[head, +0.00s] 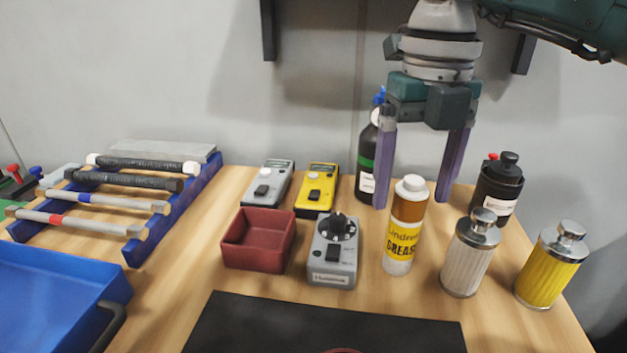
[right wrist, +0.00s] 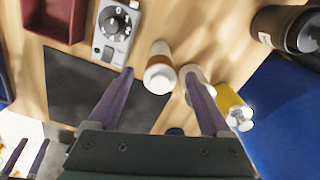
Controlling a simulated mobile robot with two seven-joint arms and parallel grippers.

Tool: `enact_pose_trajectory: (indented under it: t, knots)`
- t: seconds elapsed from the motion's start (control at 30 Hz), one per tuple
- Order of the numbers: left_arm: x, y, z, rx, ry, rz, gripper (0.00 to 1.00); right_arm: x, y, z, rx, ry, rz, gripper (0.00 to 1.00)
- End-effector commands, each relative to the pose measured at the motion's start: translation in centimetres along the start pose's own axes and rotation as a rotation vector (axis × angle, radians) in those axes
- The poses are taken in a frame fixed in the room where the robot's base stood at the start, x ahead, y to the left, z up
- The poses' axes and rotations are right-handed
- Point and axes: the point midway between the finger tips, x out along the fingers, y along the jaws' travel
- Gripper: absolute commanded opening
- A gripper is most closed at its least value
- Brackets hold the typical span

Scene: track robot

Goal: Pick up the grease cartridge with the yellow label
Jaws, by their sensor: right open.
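The grease cartridge (head: 404,228) stands upright on the wooden table, with a white cap, brown upper body and yellow label. In the right wrist view its cap (right wrist: 160,76) shows from above, between my finger lines. My right gripper (head: 415,200) is open and points down, its purple fingers apart behind and above the cartridge in the head view, not visibly touching it. The right wrist view shows the same open fingers (right wrist: 162,85). Two slim purple fingers, seemingly of my left gripper (right wrist: 26,158), show apart at that view's lower left corner.
Close right stand a white filter (head: 468,262), a yellow filter (head: 548,272) and a black canister (head: 497,190). A dark bottle (head: 367,165) stands behind. A grey meter (head: 333,262), yellow meter (head: 316,190) and red box (head: 257,243) are left. A black mat (head: 300,325) lies in front.

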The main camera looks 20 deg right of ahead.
Motion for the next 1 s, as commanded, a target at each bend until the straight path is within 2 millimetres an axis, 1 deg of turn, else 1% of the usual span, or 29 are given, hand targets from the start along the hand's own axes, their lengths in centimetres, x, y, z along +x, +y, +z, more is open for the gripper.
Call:
enact_pose_trajectory:
  t: [0.07,0.8,1.0]
  knots:
    - [0.0,-0.08,-0.01,0.003,0.0,-0.002,0.82,-0.02,0.02,0.0,0.0,0.0,0.0,0.83]
    - [0.0,-0.23,-0.02,0.007,0.0,-0.007,0.82,-0.06,0.02,0.01,0.0,0.0,0.001,0.0]
    - [-0.01,-0.12,-0.05,0.003,0.001,-0.003,0.82,-0.07,0.02,0.01,0.0,0.0,0.001,0.0]
